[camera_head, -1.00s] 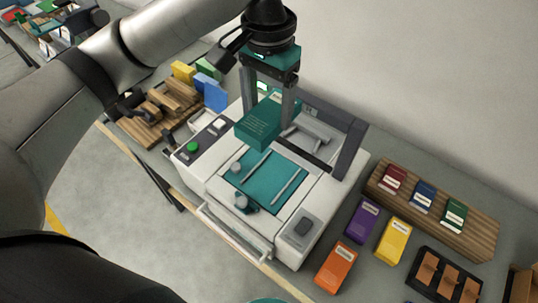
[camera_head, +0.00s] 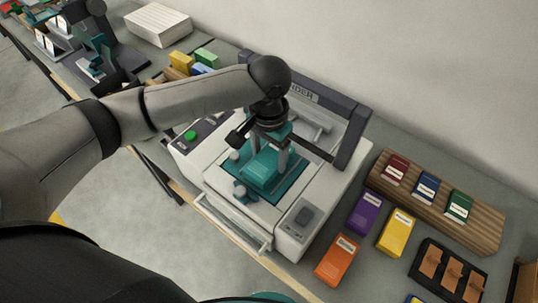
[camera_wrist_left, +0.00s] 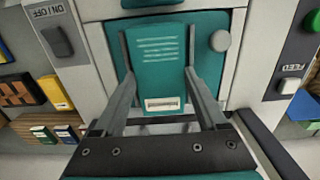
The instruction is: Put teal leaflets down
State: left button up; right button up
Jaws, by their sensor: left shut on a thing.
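The teal leaflets (camera_head: 262,172) are a small teal stack with pale printed lines and a white label. My left gripper (camera_head: 270,158) is shut on them, one finger on each side, and holds them low over the teal bed of the white binder machine (camera_head: 308,201). In the left wrist view the leaflets (camera_wrist_left: 160,65) lie between the two fingers. I cannot tell whether they touch the bed. My right gripper is not in view.
The machine has a dark arch frame (camera_head: 350,140), a green button (camera_head: 190,135) and a round grey knob on the bed. Purple, yellow and orange ink boxes (camera_head: 337,262) stand to its right, by a wooden rack (camera_head: 480,222) and a black tray (camera_head: 425,280).

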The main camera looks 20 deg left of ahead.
aim_at(269, 159)
pick_arm(q)
jog(key=shift+f, duration=0.35)
jog(key=shift+f, duration=0.1)
jog(key=o, duration=1.4)
notch_tip(269, 159, up, 12)
jog(key=shift+p, duration=0.45)
